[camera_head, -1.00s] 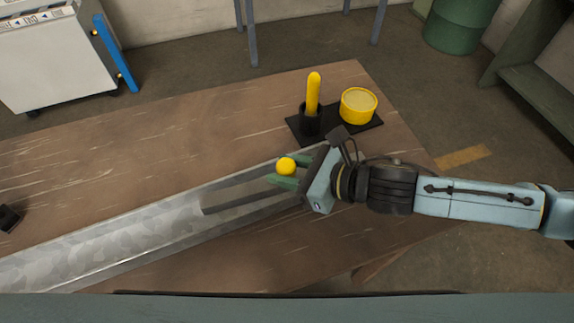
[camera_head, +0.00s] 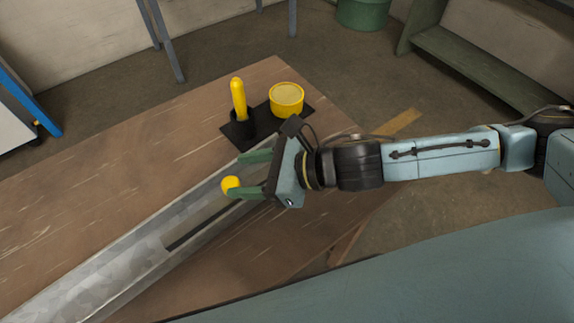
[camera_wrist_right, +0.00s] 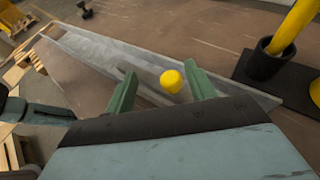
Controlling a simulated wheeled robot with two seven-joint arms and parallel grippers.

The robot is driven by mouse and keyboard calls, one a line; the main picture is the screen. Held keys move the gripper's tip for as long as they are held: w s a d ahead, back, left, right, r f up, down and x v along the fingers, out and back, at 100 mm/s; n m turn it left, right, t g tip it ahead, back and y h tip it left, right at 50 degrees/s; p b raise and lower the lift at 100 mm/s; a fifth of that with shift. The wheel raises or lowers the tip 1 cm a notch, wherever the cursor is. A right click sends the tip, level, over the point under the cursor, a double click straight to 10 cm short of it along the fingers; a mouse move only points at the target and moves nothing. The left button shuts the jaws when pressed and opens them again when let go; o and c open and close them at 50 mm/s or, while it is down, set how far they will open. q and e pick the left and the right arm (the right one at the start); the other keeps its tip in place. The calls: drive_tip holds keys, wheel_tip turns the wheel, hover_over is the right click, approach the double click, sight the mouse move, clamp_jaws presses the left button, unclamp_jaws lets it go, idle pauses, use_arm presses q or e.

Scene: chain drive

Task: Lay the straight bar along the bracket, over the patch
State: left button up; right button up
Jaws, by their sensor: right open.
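The bracket (camera_head: 98,282) is a long grey metal channel running diagonally across the table; its far part is behind my right gripper. A thin dark straight strip (camera_head: 192,233) lies along the channel, its far end hidden by the gripper; I cannot tell whether it is the bar or the patch's edge. A yellow ball-shaped knob (camera_head: 230,184) is at my right fingertips. My right gripper (camera_head: 236,174) is open over the bracket, its green fingers apart. In the right wrist view the knob (camera_wrist_right: 172,81) appears between the fingers, with no clear grip.
Behind the right gripper, a black mat (camera_head: 262,128) holds a black cup (camera_head: 242,131) with an upright yellow rod (camera_head: 239,98) and a round yellow tub (camera_head: 287,100). The wooden table (camera_head: 130,150) is clear left of the bracket.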

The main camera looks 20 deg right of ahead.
drive_tip(key=v, duration=0.8)
